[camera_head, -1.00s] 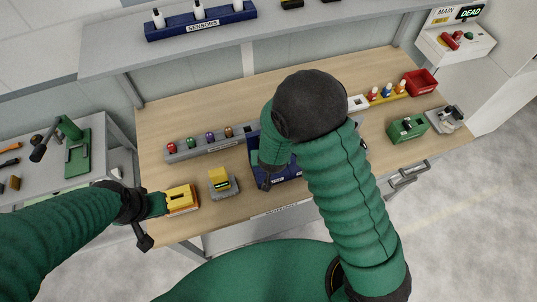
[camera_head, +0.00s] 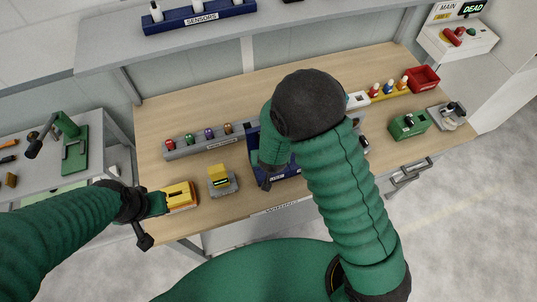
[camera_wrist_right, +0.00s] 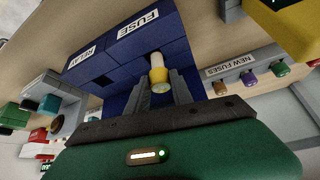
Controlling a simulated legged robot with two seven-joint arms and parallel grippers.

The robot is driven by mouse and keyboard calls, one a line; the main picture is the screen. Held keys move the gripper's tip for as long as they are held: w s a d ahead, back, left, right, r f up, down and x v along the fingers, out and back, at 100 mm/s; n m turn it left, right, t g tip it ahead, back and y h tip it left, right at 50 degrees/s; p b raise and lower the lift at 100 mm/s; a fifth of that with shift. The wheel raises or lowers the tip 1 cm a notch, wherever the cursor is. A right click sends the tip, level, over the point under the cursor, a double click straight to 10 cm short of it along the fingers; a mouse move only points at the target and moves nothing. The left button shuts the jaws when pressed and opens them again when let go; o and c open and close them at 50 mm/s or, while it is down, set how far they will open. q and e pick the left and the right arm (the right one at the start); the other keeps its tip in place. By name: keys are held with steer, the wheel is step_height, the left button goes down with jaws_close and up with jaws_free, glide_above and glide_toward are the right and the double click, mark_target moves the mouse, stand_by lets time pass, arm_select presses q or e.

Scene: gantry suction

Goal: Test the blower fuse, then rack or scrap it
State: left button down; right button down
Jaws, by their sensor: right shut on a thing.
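In the right wrist view my right gripper (camera_wrist_right: 158,92) is shut on a small fuse (camera_wrist_right: 159,74) with a yellow band and pale end. The fuse is at the blue box (camera_wrist_right: 125,47) beside its FUSE label; I cannot tell how deep it sits. In the head view my right arm hides part of this blue box (camera_head: 288,172), and the right gripper (camera_head: 266,181) is over its left side. My left gripper (camera_head: 160,204) is at a yellow device (camera_head: 180,194); its fingers are unclear. A yellow block (camera_head: 218,174) sits on a grey base right of that device.
A red bin (camera_head: 424,78), a yellow strip with coloured pieces and a green device (camera_head: 408,126) stand at the right.

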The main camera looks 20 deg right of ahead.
steer(key=shift+f+b, duration=1)
steer(key=shift+f, duration=0.35)
steer(key=c, duration=1)
jaws_free()
steer(key=shift+c, duration=0.2)
steer(key=p+v, duration=0.5)
steer(key=v, duration=1.1)
steer(key=shift+s+r+p, duration=0.2)
steer(key=shift+r+p, duration=0.15)
steer(key=shift+p, duration=0.05)
steer(key=shift+a, duration=0.1)
